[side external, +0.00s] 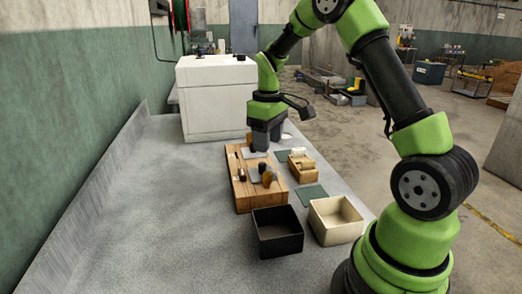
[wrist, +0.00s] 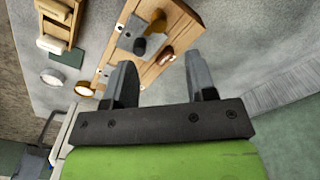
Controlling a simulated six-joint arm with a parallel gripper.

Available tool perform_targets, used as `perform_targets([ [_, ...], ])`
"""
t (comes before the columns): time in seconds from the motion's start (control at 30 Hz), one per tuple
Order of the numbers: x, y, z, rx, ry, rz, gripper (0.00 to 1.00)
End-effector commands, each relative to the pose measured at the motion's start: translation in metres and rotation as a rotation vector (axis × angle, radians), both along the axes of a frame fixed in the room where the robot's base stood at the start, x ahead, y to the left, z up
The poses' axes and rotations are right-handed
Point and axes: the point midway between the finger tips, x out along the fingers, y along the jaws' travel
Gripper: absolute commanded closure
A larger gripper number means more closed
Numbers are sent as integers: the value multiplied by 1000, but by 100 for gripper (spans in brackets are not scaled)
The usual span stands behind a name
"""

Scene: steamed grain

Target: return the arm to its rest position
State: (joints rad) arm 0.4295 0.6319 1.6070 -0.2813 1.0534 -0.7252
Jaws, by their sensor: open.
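My gripper (side external: 265,146) is above the far end of a wooden board (side external: 246,198) on the grey bench in the side view. In the wrist view my gripper (wrist: 160,85) has its two fingers wide apart with nothing between the tips. The board (wrist: 181,27) shows beyond the fingers, with grey plates, a dark rounded piece (wrist: 153,44) and a brown piece (wrist: 166,57) on it. My arm is bent over the bench from its base at the right. In the side view the far part of the board is partly hidden behind the gripper.
A black bin (side external: 277,232) and a cream bin (side external: 337,220) stand at the board's near end. A small wooden box (side external: 302,172) and green mats (side external: 311,197) lie to the right. A white cabinet (side external: 215,98) stands behind. The bench's left side (side external: 170,210) is clear.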

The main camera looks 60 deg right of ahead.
Motion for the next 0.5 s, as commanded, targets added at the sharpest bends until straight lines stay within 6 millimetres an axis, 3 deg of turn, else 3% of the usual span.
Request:
perform_targets([
  [0.17,-6,26,38,-8,-81,-38,49],
  [0.27,-19,53,72,-2,-162,-82,49],
  [0.5,-76,116,128,69,-361,-199,49],
])
